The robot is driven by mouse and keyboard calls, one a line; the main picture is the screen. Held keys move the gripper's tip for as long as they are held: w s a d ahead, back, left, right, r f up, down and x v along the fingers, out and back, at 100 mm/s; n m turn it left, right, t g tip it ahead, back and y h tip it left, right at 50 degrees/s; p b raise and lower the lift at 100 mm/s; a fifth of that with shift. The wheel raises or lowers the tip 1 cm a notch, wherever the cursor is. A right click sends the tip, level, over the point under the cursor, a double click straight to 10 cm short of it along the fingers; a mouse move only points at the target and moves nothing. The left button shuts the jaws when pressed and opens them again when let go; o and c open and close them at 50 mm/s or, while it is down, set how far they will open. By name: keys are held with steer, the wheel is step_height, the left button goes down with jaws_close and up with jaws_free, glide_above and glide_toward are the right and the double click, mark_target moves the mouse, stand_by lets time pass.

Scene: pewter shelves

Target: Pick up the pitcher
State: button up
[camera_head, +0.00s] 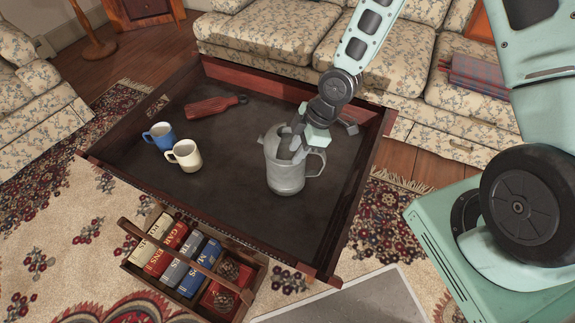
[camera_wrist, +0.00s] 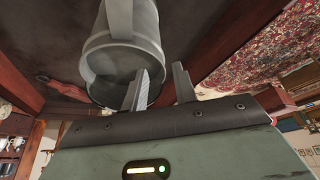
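The grey metal pitcher (camera_head: 286,178) stands upright on the dark sunken top of the low table, right of its middle. Its handle faces right in the head view. My gripper (camera_head: 291,146) is at the pitcher's mouth, coming from the upper right, and covers part of the rim. The wrist view shows the pitcher (camera_wrist: 125,45) close up at a slant. There the two fingers of my gripper (camera_wrist: 162,86) are apart, one overlapping the pitcher's open mouth and one to the right of its wall. I cannot tell whether either finger touches it.
A blue mug (camera_head: 160,136) and a cream mug (camera_head: 185,155) stand left on the table (camera_head: 225,195). A red-handled tool (camera_head: 212,106) lies behind them. A raised wooden rim surrounds the tabletop. A wooden book carrier (camera_head: 262,268) stands in front; sofas (camera_head: 275,35) stand behind.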

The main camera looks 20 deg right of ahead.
mark_target(281, 176)
steer(key=shift+b+x, duration=0.8)
steer(key=shift+x, duration=2.75)
steer(key=shift+d, duration=0.2)
steer(key=shift+c, duration=0.3)
jaws_close()
steer(key=shift+s, duration=0.1)
steer(key=shift+a, duration=0.1)
